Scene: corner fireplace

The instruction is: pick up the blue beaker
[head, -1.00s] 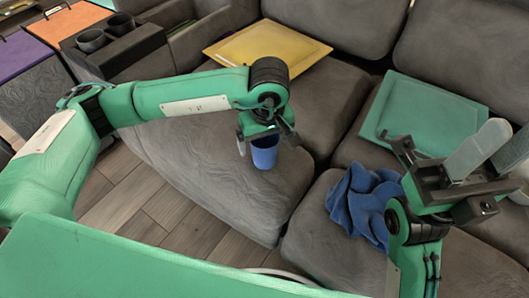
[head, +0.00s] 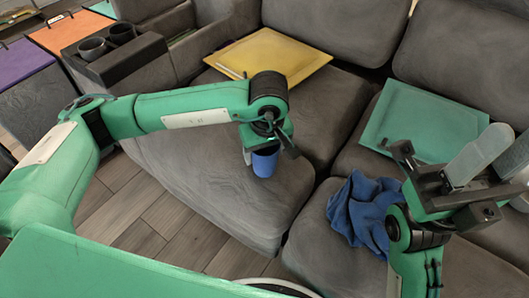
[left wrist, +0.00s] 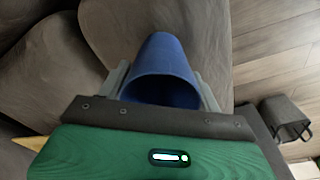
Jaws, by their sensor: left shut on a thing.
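The blue beaker (head: 264,164) is upright at the sofa's left seat cushion (head: 205,195). My left gripper (head: 265,153) comes down over it from above and is shut on it. In the left wrist view the beaker (left wrist: 161,72) sits between the two grey fingers (left wrist: 162,88), its open mouth toward the camera. I cannot tell whether its base touches the cushion. My right gripper (head: 492,160) is at the right, empty, with its grey fingers apart.
A yellow tray (head: 268,53) lies behind the beaker. The cushion around the beaker is clear.

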